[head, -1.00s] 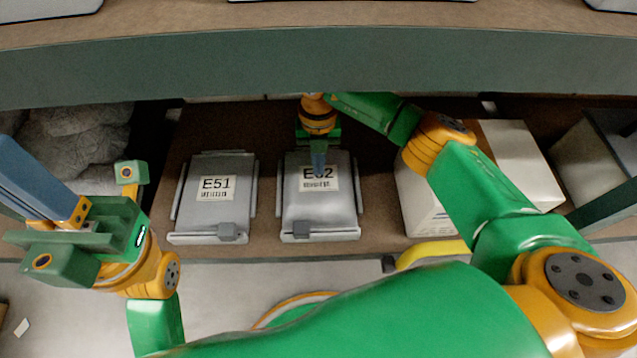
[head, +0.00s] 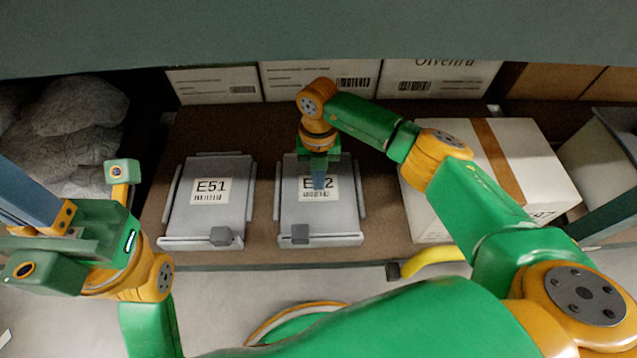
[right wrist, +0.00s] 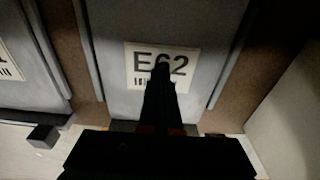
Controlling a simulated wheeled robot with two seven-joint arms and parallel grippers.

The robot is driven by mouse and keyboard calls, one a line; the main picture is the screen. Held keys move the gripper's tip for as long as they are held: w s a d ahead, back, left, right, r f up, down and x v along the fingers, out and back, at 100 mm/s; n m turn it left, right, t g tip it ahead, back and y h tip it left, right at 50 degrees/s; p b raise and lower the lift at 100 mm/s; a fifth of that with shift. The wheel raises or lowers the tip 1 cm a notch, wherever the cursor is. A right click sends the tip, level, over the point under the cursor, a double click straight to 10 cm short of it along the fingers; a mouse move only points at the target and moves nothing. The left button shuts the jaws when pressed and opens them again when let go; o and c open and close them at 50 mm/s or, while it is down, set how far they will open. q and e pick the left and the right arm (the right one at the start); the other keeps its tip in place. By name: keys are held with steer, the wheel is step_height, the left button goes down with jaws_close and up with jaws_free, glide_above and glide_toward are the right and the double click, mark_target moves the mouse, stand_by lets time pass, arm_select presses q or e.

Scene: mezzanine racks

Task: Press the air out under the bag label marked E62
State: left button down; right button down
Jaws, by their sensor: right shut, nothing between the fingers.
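The bag marked E62 (head: 318,222) is a flat grey bag on a holder with side rails, lying on the brown shelf. Its white label (head: 304,192) carries E62 and a barcode; it also shows in the right wrist view (right wrist: 135,58). My right gripper (head: 318,186) is shut and empty, pointing down over the label and hiding part of the print. In the right wrist view its dark fingertips (right wrist: 160,68) overlap the 6. I cannot tell whether they touch the label. My left gripper (head: 35,195) is at the left edge, away from the bags; its fingertips are cut off.
A similar bag marked E51 (head: 207,215) lies to the left. A white box with brown tape (head: 455,145) stands right of the E62 bag. Several white cartons (head: 320,80) line the back. Grey sacks (head: 75,125) lie at left. The upper shelf's edge (head: 318,35) crosses above.

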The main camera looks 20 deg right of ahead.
steer(key=shift+w+d+b, duration=0.15)
steer(key=shift+w+b, duration=0.5)
steer(key=shift+b, duration=0.2)
steer(key=shift+w+d+b, duration=0.15)
steer(key=shift+w+b, duration=0.45)
steer(key=shift+b, duration=0.25)
steer(key=shift+w+r, duration=0.2)
steer(key=shift+r, duration=0.1)
step_height(320, 180, up, 8)
steer(key=p, duration=0.4)
steer(key=shift+w+d+f, duration=0.2)
steer(key=shift+w, duration=0.15)
steer(key=shift+s+f, duration=0.1)
